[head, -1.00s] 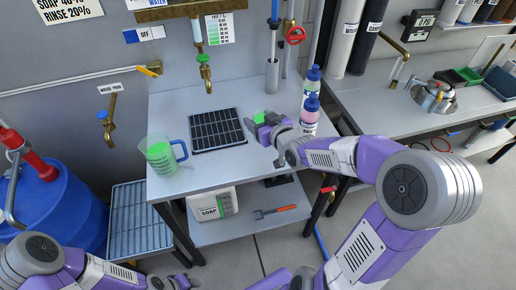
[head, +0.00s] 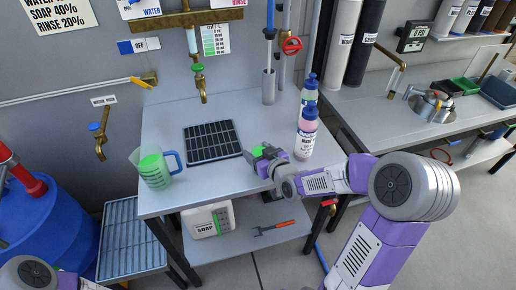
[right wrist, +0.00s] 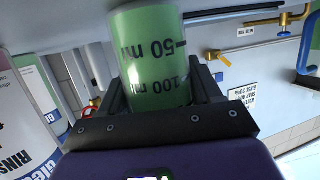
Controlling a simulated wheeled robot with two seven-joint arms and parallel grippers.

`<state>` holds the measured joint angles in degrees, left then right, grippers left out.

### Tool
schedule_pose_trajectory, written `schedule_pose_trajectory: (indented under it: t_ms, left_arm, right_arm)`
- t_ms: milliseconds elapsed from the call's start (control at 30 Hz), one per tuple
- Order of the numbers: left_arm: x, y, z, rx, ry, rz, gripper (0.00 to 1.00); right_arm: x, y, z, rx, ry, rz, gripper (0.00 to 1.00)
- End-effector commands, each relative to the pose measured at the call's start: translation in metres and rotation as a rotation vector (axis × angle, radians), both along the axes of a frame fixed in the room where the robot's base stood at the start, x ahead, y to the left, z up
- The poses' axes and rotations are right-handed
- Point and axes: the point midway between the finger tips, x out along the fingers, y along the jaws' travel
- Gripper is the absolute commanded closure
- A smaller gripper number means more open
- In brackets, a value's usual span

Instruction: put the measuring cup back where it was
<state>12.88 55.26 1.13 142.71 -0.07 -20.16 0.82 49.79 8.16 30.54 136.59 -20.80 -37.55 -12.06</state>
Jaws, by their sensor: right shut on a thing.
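The measuring cup, a small clear cylinder with green liquid and 50 ml and 100 ml marks, is in my right gripper. It shows in the head view (head: 256,151) and in the right wrist view (right wrist: 150,50). My right gripper (head: 262,158) is shut on it, with a finger on each side in the right wrist view (right wrist: 160,92). The cup is over the right front part of the grey table; I cannot tell whether it touches the top. My left gripper is out of view.
A larger jug of green liquid (head: 155,171) stands at the table's left front. A black drain grid (head: 212,142) lies mid-table below a brass tap (head: 201,85). Two bottles (head: 305,138) stand just right of my gripper. The front centre is clear.

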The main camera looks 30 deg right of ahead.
Motion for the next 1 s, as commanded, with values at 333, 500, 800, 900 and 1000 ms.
schedule_pose_trajectory:
  t_ms: [333, 500, 800, 900, 1000]
  left_arm:
    - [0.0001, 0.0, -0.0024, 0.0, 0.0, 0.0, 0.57]
    - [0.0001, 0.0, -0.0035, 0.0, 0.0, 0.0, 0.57]
    - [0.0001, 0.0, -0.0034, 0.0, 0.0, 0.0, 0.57]
    - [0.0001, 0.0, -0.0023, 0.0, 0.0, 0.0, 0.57]
    - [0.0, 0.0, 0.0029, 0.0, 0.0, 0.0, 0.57]
  right_arm:
    - [0.0004, 0.0001, -0.0017, -0.002, -0.003, 0.001, 0.79]
    - [0.0001, -0.0001, -0.0033, -0.001, -0.001, 0.0, 0.24]
    - [0.0002, -0.0001, -0.0032, -0.001, -0.001, 0.0, 0.1]
    - [0.0001, -0.0001, -0.0022, -0.001, -0.001, 0.0, 0.1]
    - [0.0001, -0.0002, 0.0027, -0.001, -0.001, -0.001, 0.1]
